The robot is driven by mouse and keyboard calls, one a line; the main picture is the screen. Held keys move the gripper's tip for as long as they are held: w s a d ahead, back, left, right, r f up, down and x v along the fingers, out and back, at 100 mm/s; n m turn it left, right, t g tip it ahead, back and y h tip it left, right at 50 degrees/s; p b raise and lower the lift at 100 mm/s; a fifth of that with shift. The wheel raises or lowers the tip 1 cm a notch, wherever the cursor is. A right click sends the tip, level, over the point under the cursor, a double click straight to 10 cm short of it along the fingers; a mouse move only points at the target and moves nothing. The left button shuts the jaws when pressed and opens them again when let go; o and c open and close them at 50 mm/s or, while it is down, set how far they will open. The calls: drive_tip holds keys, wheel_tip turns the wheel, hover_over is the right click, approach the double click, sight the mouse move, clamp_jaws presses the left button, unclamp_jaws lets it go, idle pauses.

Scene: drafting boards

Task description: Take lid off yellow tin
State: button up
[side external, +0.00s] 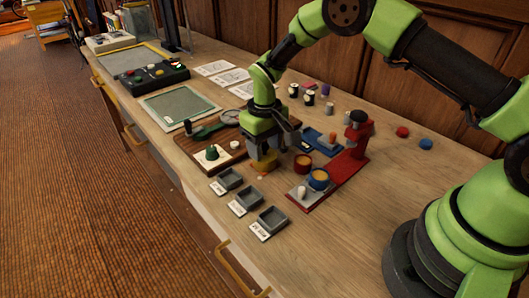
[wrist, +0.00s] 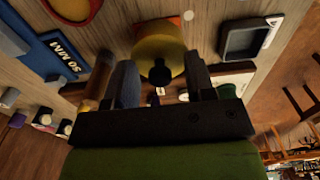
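The yellow tin (wrist: 160,42) shows in the wrist view as a round yellow body with a dark knob (wrist: 160,74) on the side facing me. I take the knob to be on its lid; the seam is not clear. My gripper (wrist: 160,66) is open, with one finger on each side of the knob and a gap visible on both sides. In the side external view my gripper (side external: 265,166) points down low over the bench, and its fingers mostly hide the tin; only a little yellow shows around them.
A red tin (side external: 303,165) and a blue tin (side external: 318,180) stand close on the right, near a red press-like stand (side external: 345,178). Small grey labelled trays (side external: 270,221) line the front edge. A brown board (side external: 193,147) with a green piece lies left.

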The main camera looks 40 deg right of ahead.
clamp_jaws()
wheel_tip(320, 180, up, 9)
drive_tip(key=shift+s+a+r, duration=0.15)
drive_tip(key=shift+s+r, duration=0.05)
drive_tip(key=shift+s, duration=0.1)
drive_tip(key=s+a+f, duration=0.2)
drive_tip(key=s, duration=0.4)
hover_over(278, 185)
wheel_tip(278, 185, down, 5)
drive_tip(key=shift+f, duration=2.55)
